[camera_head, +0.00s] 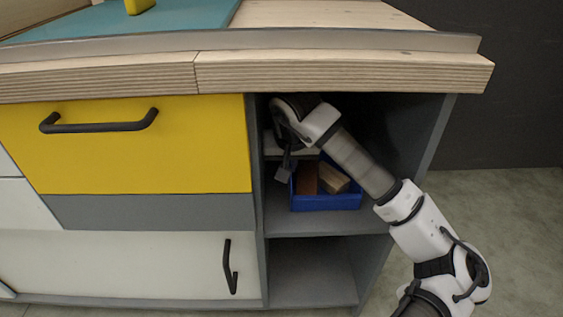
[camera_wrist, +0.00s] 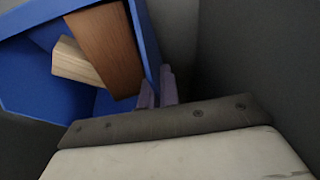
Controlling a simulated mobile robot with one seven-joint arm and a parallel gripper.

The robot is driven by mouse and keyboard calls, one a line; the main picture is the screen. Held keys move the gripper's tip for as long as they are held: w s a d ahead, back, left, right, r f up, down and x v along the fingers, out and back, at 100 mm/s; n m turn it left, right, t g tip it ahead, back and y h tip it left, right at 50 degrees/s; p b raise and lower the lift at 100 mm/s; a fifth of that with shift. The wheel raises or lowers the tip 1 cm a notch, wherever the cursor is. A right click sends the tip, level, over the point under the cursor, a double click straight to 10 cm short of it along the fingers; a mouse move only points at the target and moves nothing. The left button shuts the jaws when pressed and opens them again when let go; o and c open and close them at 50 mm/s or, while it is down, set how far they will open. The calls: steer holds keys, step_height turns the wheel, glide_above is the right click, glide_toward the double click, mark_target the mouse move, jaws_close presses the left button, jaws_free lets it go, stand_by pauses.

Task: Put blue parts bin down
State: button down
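The blue parts bin (camera_head: 325,202) is inside the upper open compartment of the cabinet, at or just above its shelf; I cannot tell if its base touches. It holds a dark brown block (camera_head: 306,178) and a lighter wooden block (camera_head: 333,178). My gripper (camera_head: 285,173) is at the bin's left side, partly hidden under my wrist. In the wrist view, the bin (camera_wrist: 149,45) looks tilted. The purple fingers of my gripper (camera_wrist: 157,90) sit on either side of its wall and appear closed on it.
The grey shelf (camera_head: 300,222) has bare room in front of the bin. A divider (camera_head: 256,200) stands close on the left and a side panel (camera_head: 425,140) on the right. The wooden worktop (camera_head: 340,75) overhangs above. A lower compartment (camera_head: 310,275) is empty.

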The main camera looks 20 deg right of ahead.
steer(key=shift+d, duration=0.1)
steer(key=shift+f, duration=0.15)
steer(key=c, duration=1.6)
jaws_free()
steer(key=shift+c, duration=0.2)
steer(key=shift+r, duration=0.35)
steer(key=shift+s+r+p, duration=0.25)
steer(key=shift+r+p, duration=0.4)
steer(key=s+a, duration=0.1)
steer(key=s, duration=0.2)
steer(key=s+a+p, duration=0.1)
steer(key=s, duration=0.3)
steer(key=s+a, duration=0.1)
steer(key=s, duration=0.2)
steer(key=shift+s+a+f, duration=0.15)
steer(key=shift+s+f, duration=0.1)
steer(key=shift+s, duration=0.1)
steer(key=shift+s+a, duration=0.15)
steer(key=shift+s, duration=0.25)
